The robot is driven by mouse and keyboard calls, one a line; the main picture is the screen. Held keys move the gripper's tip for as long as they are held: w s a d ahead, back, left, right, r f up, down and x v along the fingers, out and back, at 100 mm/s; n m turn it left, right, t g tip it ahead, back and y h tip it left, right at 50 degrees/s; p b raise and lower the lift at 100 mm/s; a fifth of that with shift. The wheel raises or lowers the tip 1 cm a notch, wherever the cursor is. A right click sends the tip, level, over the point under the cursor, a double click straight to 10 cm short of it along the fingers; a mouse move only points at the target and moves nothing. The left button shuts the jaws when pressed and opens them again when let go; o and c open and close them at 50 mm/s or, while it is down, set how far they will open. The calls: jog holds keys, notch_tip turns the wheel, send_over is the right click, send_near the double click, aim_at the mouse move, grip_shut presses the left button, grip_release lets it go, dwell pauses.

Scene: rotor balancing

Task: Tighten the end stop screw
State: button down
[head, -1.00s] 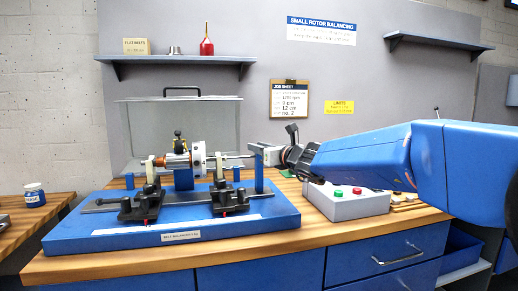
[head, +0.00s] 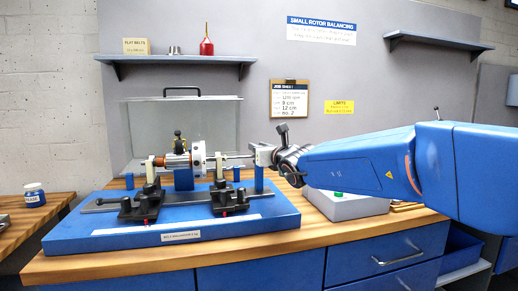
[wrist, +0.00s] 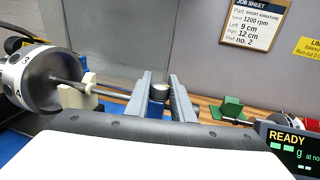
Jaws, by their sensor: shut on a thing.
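My gripper (head: 262,154) is at the right end of the rotor shaft, over the blue end post (head: 259,180). In the wrist view its two grey fingers (wrist: 160,98) stand on either side of the small round end stop screw head (wrist: 159,91), shut on it. In the head view the fingers hide the screw. The rotor (head: 198,158), a silver disc with a copper winding, lies on pale supports on the blue balancing base (head: 280,222). Its disc also shows at the left of the wrist view (wrist: 28,78).
A grey control box (head: 345,207) with a green button stands under my arm. Its display (wrist: 287,148) reads READY. A green block (wrist: 232,107) lies behind it. A clear guard (head: 215,115) stands behind the rotor. A job sheet (head: 290,99) hangs on the panel.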

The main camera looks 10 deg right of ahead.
dwell(0.4)
jog(key=c, duration=1.5)
grip_release()
jog(key=shift+c, duration=0.2)
jog(key=s+d, duration=0.3)
jog(key=s, duration=1.4)
